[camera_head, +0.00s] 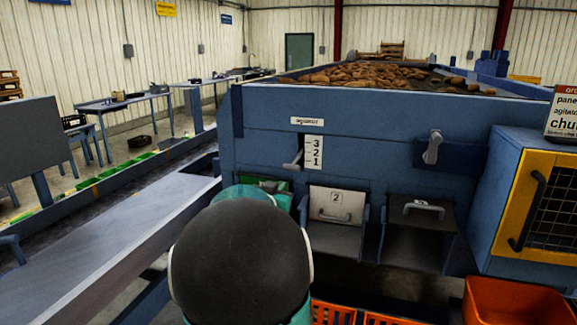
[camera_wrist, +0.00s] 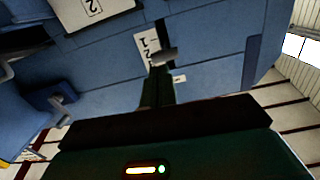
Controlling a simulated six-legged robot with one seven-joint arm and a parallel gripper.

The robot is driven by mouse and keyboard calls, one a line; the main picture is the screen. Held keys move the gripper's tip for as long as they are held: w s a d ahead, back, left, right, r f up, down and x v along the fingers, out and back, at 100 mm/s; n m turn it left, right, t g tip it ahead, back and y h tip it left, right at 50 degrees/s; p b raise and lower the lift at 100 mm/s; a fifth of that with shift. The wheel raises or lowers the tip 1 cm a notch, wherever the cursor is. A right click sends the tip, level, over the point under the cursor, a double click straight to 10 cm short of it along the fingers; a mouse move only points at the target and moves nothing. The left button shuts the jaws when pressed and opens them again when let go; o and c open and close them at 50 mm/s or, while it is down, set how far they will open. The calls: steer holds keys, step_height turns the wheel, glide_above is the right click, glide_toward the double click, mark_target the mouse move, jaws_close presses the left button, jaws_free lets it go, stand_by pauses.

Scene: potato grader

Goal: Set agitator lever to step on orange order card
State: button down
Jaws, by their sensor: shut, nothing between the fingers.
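The agitator lever (camera_head: 292,161) is a small grey handle on the blue grader panel, left of a white scale plate (camera_head: 314,151) marked 3, 2, 1. Its handle end is low, around the level of 1; the exact step is unclear. In the wrist view the lever (camera_wrist: 163,57) shows in front of the scale plate (camera_wrist: 147,44), which appears upside down. My gripper (camera_wrist: 157,82) is shut and empty, with its fingertips close to the lever; contact is unclear. My arm hides it in the head view. The orange-topped order card (camera_head: 563,114) is cut off at the right edge; its step is not visible.
Below the panel are numbered chute flaps (camera_head: 337,204) with handles. A grey latch handle (camera_head: 433,147) sits further right. A yellow-framed mesh door (camera_head: 540,205) and orange crate (camera_head: 515,303) stand at right. Potatoes (camera_head: 380,75) lie on top.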

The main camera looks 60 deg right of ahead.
step_height(320, 180, up, 7)
steer(key=a+h, duration=0.1)
steer(key=a, duration=0.2)
glide_above(288, 165)
steer(key=s+a, duration=0.2)
steer(key=a, duration=0.1)
steer(key=f, duration=0.3)
steer(key=shift+w+d+f+n+t, duration=0.2)
steer(key=shift+w+n+t, duration=0.1)
steer(key=shift+n, duration=0.1)
step_height(288, 165, down, 6)
steer(key=h, duration=0.1)
steer(key=shift+d+f+h, duration=0.15)
steer(key=shift+d+h, duration=0.15)
steer(key=shift+d, duration=0.05)
steer(key=shift+f, duration=0.1)
